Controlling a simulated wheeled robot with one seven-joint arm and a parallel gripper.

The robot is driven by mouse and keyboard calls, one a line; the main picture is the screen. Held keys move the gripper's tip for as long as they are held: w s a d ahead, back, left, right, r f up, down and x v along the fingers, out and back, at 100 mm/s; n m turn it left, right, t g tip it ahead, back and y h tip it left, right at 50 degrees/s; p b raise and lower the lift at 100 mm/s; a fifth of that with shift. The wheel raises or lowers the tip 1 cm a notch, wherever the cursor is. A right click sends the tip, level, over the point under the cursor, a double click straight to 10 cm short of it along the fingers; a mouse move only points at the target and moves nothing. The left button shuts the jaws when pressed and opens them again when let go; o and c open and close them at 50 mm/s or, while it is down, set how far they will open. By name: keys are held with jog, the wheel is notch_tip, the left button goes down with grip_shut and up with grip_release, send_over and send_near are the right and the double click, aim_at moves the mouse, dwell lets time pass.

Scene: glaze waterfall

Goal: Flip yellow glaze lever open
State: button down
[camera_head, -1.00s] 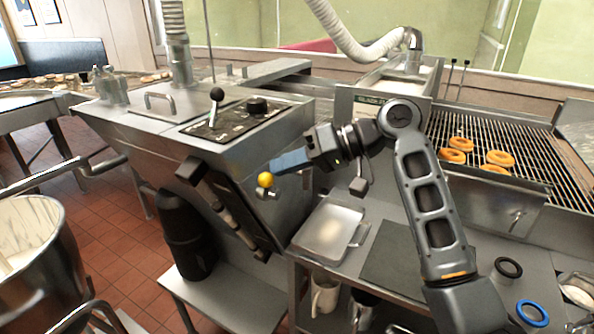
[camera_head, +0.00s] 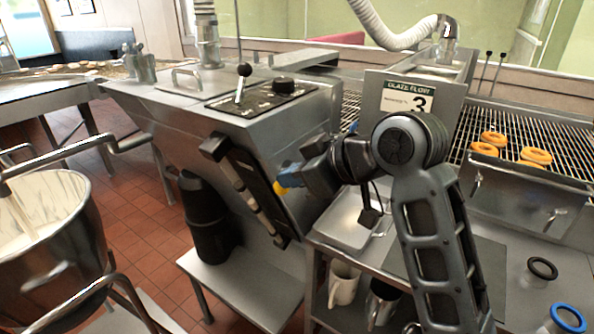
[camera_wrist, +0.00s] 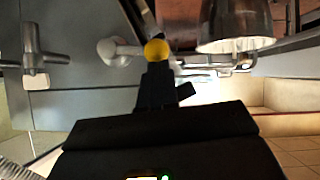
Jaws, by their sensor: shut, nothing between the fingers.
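The yellow ball knob of the glaze lever (camera_head: 280,187) shows at the front side of the steel glaze machine, partly hidden by my gripper. In the wrist view the yellow knob (camera_wrist: 156,49) is just beyond my fingertips, beside a pale metal rod end (camera_wrist: 112,50). The lever's stem is hidden in the head view.
The glaze machine's sloping steel wall (camera_head: 180,135) is close to my gripper. A steel tray (camera_head: 350,222) lies below on a shelf. The doughnut rack (camera_head: 560,150) is at right, and a mixing bowl (camera_head: 80,265) at lower left. A black-knobbed lever (camera_head: 243,78) stands on top.

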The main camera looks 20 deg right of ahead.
jog(key=shift+s+a+f, duration=0.1)
jog(key=shift+a+f, duration=0.1)
jog(key=shift+f, duration=0.35)
dwell(0.4)
